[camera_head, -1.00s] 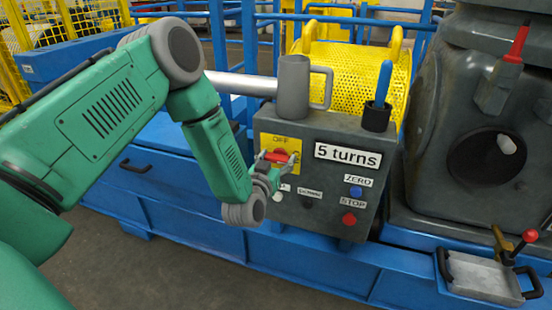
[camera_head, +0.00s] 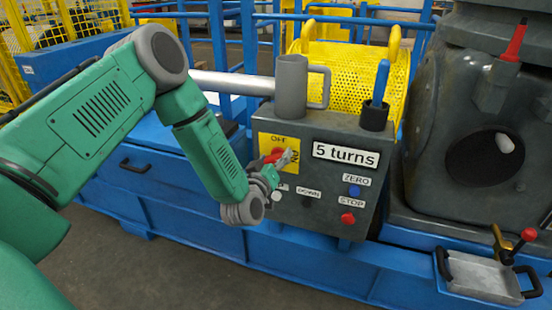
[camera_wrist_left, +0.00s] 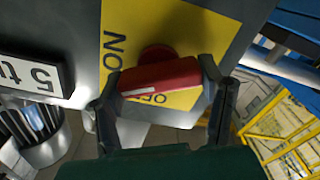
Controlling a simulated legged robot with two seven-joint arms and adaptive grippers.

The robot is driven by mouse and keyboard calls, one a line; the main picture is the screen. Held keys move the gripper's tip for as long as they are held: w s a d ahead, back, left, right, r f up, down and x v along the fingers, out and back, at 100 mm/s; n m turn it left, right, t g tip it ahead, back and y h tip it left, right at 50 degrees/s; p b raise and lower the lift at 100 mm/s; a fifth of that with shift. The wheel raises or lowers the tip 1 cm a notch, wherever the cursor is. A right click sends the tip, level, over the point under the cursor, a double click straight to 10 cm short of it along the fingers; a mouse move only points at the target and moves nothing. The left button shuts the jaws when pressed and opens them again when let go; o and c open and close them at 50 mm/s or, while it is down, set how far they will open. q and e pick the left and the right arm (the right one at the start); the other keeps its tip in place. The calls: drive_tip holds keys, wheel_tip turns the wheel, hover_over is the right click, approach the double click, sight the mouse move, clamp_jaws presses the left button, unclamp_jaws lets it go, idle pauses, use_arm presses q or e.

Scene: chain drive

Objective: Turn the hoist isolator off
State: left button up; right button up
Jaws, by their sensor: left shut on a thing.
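The hoist isolator is a red handle (camera_head: 272,157) on a yellow plate (camera_head: 265,141) at the upper left of the grey control box. OFF is printed at the plate's top and ON on its right side in the head view. My left gripper (camera_head: 281,168) is at the handle, partly covering it. In the left wrist view the red handle (camera_wrist_left: 160,76) lies across the picture, slightly tilted, between the fingers of my left gripper (camera_wrist_left: 165,100), shut on it. The ON lettering shows to its left there, and OFF is partly hidden below it. My right gripper is not in view.
The grey box (camera_head: 328,210) carries a "5 turns" display (camera_head: 346,154), a blue ZERO button (camera_head: 354,191), and a red STOP button (camera_head: 347,217). A grey mug-like holder (camera_head: 291,88) and a blue-handled tool (camera_head: 380,84) stand on top. A metal tray (camera_head: 485,277) sits at lower right.

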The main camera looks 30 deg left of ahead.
use_arm(q)
drive_tip(key=n, duration=0.2)
drive_tip(key=shift+a+f+n, duration=0.1)
drive_tip(key=shift+f+n, duration=0.1)
drive_tip(key=shift+n, duration=0.2)
drive_tip(key=n+b, duration=0.1)
drive_tip(key=n, duration=0.1)
drive_tip(key=shift+n, duration=0.4)
drive_tip(key=n+b, duration=0.1)
drive_tip(key=n, duration=0.2)
drive_tip(key=shift+f, duration=0.15)
drive_tip(key=shift+n+b, duration=0.85)
drive_tip(key=shift+n, duration=0.95)
drive_tip(key=o, duration=1.2)
drive_tip(key=shift+c, duration=0.2)
drive_tip(key=shift+a+f, duration=0.1)
